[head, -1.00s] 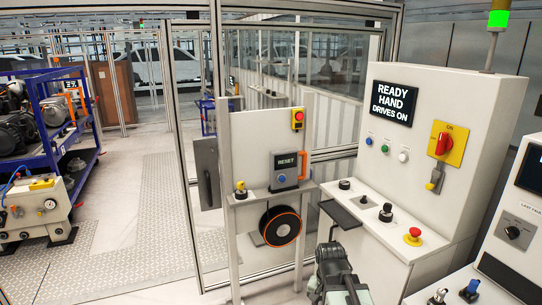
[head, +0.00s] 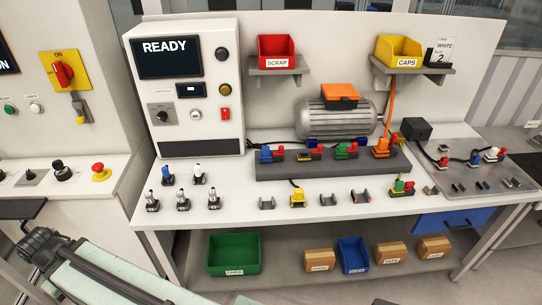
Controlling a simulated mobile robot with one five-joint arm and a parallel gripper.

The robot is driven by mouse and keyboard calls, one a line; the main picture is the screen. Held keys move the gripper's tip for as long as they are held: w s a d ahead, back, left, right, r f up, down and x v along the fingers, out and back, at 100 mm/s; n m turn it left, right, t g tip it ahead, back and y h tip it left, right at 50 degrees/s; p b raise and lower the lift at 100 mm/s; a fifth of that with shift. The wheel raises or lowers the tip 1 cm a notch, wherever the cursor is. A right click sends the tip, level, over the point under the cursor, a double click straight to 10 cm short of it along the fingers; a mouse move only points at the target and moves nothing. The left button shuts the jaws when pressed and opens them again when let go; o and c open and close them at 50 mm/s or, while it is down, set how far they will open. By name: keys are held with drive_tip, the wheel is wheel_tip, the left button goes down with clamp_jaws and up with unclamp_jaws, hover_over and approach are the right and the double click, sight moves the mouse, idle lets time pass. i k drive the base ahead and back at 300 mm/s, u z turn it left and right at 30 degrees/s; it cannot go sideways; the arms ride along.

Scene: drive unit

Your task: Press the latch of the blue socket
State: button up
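A blue socket (head: 266,153) with a small red part sits at the left end of a row on the long grey block (head: 320,168) on the workbench. Its latch is too small to make out clearly. Another blue piece (head: 475,158) sits on the grey plate at the right, so I cannot be sure which is meant. My arm reaches in from the lower left, and its dark end, seemingly my gripper (head: 36,243), is well left of the bench, far from either blue piece. Its fingers cannot be told apart.
Yellow, green and orange connectors share the block, before a grey motor (head: 335,119). Several small upright plugs (head: 183,200) and a yellow piece (head: 297,197) stand on the benchtop. A control box (head: 186,85) reads READY. A panel with a red emergency button (head: 101,172) is at the left.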

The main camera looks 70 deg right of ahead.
sight(281, 148)
drive_tip(key=z, duration=1.85)
drive_tip(key=k, duration=1.5)
drive_tip(key=z, duration=0.3)
drive_tip(key=i, duration=1)
